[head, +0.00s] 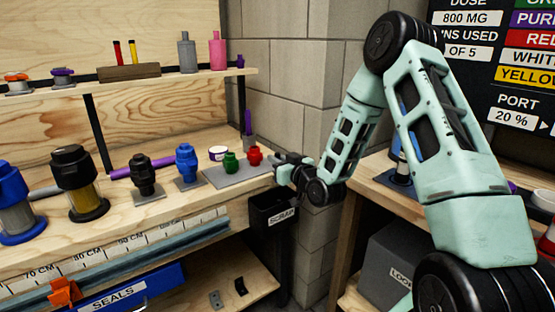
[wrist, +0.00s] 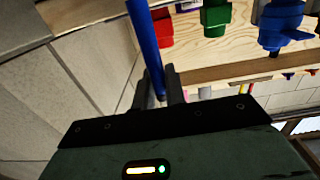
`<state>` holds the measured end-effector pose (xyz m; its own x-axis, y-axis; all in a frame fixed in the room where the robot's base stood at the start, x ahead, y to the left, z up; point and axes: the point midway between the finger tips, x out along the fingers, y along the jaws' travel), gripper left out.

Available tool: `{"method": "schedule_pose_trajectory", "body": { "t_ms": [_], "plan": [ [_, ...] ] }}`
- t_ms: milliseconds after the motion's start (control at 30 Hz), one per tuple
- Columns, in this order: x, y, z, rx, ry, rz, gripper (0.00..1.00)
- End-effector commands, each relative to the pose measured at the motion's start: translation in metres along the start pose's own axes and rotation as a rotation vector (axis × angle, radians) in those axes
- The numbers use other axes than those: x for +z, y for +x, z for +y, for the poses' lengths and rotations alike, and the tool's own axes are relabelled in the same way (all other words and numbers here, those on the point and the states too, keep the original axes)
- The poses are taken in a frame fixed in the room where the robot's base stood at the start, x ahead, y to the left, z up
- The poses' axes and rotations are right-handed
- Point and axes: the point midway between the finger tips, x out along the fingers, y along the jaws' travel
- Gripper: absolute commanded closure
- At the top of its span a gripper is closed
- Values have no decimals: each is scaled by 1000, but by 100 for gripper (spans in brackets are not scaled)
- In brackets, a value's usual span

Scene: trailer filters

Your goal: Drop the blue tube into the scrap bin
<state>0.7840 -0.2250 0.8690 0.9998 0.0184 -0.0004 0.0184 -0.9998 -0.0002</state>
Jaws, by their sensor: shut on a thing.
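My gripper (head: 284,168) is at the right end of the wooden bench, above the black bin labelled SCRAP (head: 262,222) in the head view. In the wrist view my gripper (wrist: 158,88) is shut on the blue tube (wrist: 143,38), a long thin rod that runs between the fingers and out past the top of the picture. I cannot make out the tube in the head view. The inside of the scrap bin is hidden, and the bin cannot be made out in the wrist view.
Red (head: 254,156) and green (head: 231,161) fittings stand on a grey plate beside my gripper. A blue fitting (head: 187,163) and a black one (head: 144,176) stand further left. A block wall (head: 290,90) rises behind; a grey lidded box (head: 392,266) sits low at right.

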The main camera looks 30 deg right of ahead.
Motion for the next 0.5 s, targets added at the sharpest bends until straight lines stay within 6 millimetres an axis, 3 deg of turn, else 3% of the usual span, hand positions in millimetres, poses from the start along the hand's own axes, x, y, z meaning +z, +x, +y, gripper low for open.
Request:
{"method": "schedule_pose_trajectory", "body": {
  "t_ms": [33, 200, 500],
  "plan": [
    [11, 0, 0, 0, 1, -1, 100],
    [30, 0, 0, 0, 1, 0, 100],
    [35, 0, 0, 0, -1, 1, 100]
  ]
}}
